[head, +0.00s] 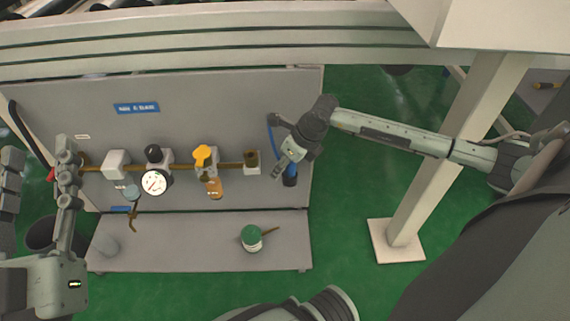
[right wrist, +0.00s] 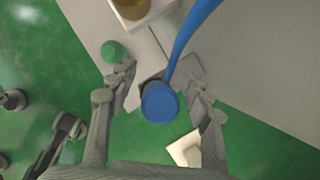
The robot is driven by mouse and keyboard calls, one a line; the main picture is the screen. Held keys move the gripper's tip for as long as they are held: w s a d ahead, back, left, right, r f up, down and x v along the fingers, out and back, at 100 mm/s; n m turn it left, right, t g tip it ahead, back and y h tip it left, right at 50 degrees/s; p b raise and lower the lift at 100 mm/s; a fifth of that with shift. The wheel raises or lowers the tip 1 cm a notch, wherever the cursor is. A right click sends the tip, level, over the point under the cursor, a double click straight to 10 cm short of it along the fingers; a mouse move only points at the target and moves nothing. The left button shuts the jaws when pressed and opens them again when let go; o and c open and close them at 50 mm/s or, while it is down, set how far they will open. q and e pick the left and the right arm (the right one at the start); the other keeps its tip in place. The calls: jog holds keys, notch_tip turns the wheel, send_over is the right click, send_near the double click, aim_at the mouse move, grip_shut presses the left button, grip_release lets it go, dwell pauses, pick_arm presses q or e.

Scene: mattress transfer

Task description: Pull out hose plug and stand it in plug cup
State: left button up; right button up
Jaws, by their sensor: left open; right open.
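A blue hose (head: 271,140) hangs at the right end of the grey panel. A blue plug-like cylinder (head: 290,180) shows at its lower end; in the right wrist view its round end (right wrist: 160,104) lies between my fingers, with the hose running up from it. My right gripper (head: 281,171) is open around it, and the fingers appear apart from it in the right wrist view (right wrist: 165,85). A pale grey cup (head: 105,244) stands on the shelf's left; I cannot tell if it is the plug cup. My left gripper (head: 38,150) is open and empty at the far left.
The panel (head: 200,105) carries a brass pipe with a gauge (head: 154,182), a yellow-handled valve (head: 203,154) and a white block with a brass fitting (head: 252,162). A green-topped can (head: 251,238) stands on the shelf (head: 190,255). A pale post (head: 440,150) stands at right.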

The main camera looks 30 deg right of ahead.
jog(key=v, duration=1.2)
